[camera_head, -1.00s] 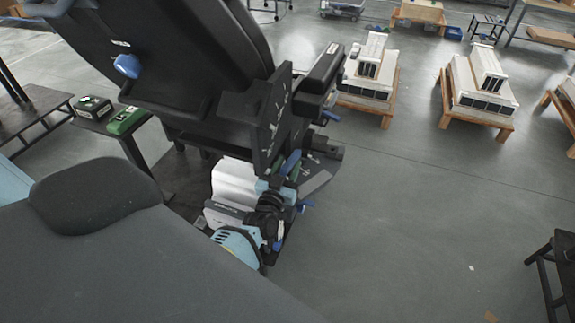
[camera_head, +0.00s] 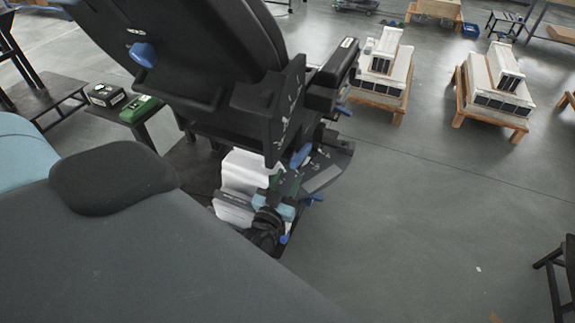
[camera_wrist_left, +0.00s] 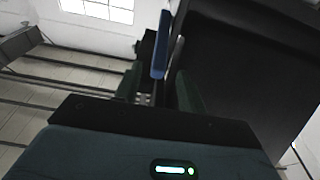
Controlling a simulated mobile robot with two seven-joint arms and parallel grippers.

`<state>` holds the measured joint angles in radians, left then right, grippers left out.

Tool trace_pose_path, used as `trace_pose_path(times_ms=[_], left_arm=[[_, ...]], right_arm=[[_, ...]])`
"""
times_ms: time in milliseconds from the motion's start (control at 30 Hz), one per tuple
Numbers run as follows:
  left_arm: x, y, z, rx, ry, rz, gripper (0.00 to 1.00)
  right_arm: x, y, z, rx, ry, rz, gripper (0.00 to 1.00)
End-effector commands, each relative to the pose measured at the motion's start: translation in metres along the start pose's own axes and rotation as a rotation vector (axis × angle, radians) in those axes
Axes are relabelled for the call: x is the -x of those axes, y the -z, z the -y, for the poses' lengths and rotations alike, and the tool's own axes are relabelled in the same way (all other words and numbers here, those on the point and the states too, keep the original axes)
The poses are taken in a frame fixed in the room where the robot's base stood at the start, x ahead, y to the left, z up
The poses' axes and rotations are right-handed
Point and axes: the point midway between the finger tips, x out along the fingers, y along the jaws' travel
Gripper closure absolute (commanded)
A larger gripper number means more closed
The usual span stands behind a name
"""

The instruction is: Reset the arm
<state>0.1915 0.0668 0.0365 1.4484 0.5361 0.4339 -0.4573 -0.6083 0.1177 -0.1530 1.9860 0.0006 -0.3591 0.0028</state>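My left gripper (camera_head: 287,183) is beside the underside of a large tilted black seat-like unit (camera_head: 200,45) in the head view. Its black wrist (camera_head: 266,224) and pale housing show below it. A blue lever (camera_head: 300,156) is close to the gripper. In the left wrist view, two dark green fingers (camera_wrist_left: 160,87) stand apart, with a blue bar (camera_wrist_left: 160,45) showing between or beyond them. I cannot tell whether they touch it. Nothing is clearly held. My right gripper is not in view.
Two white stepped units (camera_head: 382,65) and (camera_head: 497,82) stand on wooden pallets at the back right. A dark stool (camera_head: 557,262) is at the right edge. The floor at centre right is clear.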

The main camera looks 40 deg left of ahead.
Motion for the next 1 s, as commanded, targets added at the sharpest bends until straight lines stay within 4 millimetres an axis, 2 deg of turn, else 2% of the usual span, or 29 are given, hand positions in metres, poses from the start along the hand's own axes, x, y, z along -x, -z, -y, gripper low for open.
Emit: trace_pose_path(times_ms=[467,567,633,767,1000], left_arm=[[0.0,0.0,0.0,0.0,0.0,0.0,0.6],[0.006,-0.003,-0.002,-0.002,-0.013,0.015,0.6],[0.018,-0.008,-0.007,-0.005,-0.043,0.048,0.6],[0.065,-0.026,-0.024,-0.018,-0.147,0.176,0.6],[0.195,-0.055,-0.052,-0.049,-0.34,0.522,0.6]], right_arm=[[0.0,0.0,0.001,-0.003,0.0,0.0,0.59],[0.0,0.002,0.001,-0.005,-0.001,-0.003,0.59],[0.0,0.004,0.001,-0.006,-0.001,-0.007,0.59],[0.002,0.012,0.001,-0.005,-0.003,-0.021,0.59],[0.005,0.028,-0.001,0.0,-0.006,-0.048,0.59]])
